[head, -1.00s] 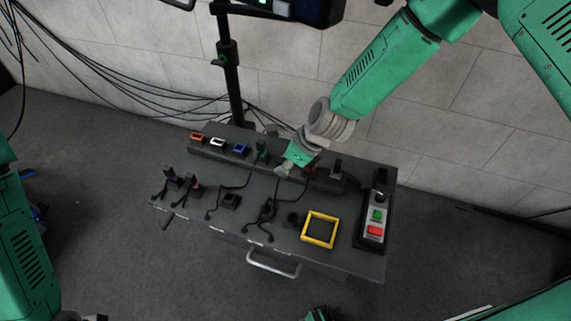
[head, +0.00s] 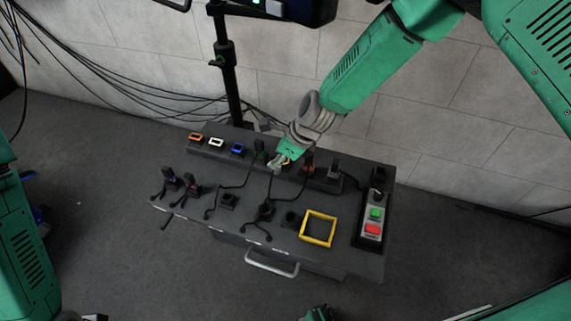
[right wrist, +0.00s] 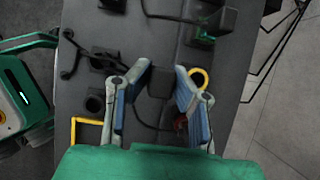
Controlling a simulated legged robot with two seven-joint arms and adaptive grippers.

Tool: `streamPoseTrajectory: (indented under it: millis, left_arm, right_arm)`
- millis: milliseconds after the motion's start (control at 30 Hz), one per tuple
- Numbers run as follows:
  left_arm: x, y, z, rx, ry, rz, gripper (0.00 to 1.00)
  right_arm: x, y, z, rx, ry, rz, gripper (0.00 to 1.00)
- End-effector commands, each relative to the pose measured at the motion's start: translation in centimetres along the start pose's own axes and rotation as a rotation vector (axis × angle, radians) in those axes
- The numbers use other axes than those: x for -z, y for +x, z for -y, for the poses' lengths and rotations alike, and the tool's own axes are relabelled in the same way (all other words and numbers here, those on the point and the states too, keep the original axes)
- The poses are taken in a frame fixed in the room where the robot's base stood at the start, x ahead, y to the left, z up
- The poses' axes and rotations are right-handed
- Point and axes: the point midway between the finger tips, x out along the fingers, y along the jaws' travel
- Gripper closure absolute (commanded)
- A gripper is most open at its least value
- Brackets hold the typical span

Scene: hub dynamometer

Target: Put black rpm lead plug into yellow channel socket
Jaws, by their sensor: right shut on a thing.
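My right gripper (head: 277,163) is over the rear of the grey bench, by the row of coloured sockets. The yellow channel socket (right wrist: 199,77) shows as a yellow ring just right of the right finger in that view, apart from the plug and partly hidden. In the head view only a bit of yellow (head: 287,161) shows behind the gripper. My left gripper is not in view.
Orange (head: 196,137), white (head: 216,142) and blue (head: 238,149) sockets are empty at left. Plugs stand by the green (head: 260,152) and red (head: 308,166) sockets. Other black plugs and cables lie in front. A yellow square frame (head: 317,242) and button box (head: 373,229) are at right.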

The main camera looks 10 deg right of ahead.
Motion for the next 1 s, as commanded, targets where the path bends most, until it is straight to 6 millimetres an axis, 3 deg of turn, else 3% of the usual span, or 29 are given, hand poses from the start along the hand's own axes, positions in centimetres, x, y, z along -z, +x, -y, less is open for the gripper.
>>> streamPoseTrajectory:
  millis: [1000]
  left_arm:
    - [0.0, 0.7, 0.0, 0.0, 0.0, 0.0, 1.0]
  right_arm:
    - [-0.3, -0.2, 6.1, 0.001, 0.001, 0.01, 1.0]
